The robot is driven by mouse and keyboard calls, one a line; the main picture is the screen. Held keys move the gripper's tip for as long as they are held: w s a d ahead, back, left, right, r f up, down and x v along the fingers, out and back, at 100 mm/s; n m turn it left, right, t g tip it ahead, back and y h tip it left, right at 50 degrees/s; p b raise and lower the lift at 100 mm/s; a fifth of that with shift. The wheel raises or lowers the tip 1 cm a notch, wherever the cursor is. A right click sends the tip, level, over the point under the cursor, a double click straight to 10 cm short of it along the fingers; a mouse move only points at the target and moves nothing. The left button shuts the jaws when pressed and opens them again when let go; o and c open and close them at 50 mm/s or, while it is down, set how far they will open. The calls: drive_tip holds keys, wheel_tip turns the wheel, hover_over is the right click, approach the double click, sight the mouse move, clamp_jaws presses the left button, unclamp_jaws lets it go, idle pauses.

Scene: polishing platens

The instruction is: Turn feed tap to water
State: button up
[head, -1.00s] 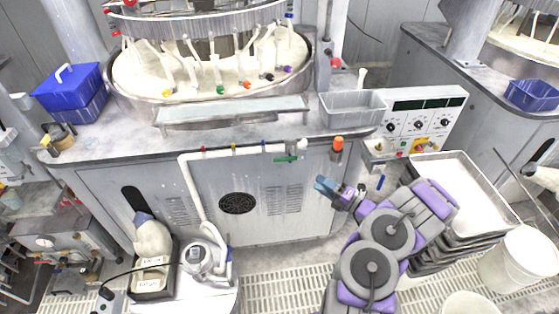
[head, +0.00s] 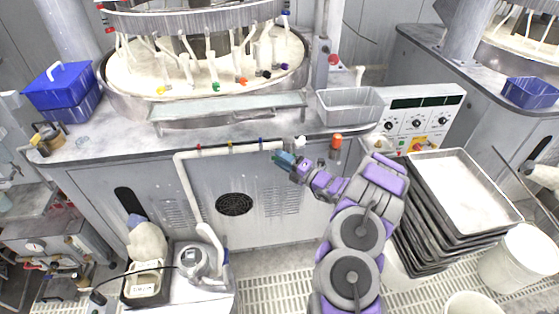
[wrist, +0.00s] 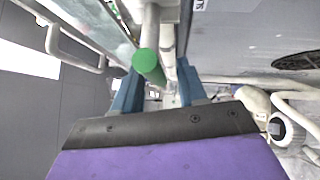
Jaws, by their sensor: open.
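The feed tap's green handle (wrist: 148,64) shows in the wrist view, its round end facing the camera between my finger tips, nearer the left one. My gripper (wrist: 160,80) is open around it with no clear grip on it. In the head view my gripper (head: 284,160) is at the right end of the white pipe (head: 215,151) under the bench edge and hides most of the handle. Only a bit of green (head: 275,158) shows beside the finger tips.
The bench edge and a glass shelf (head: 230,112) lie above the pipe. An orange-capped part (head: 337,141) stands right of my gripper, close to my arm. A control box (head: 420,118) and stacked trays (head: 462,190) are at right.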

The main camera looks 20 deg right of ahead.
drive_tip(key=shift+w+a+r, duration=0.1)
drive_tip(key=shift+w+a, duration=0.1)
drive_tip(key=shift+w, duration=0.35)
drive_tip(key=shift+c, duration=0.4)
clamp_jaws()
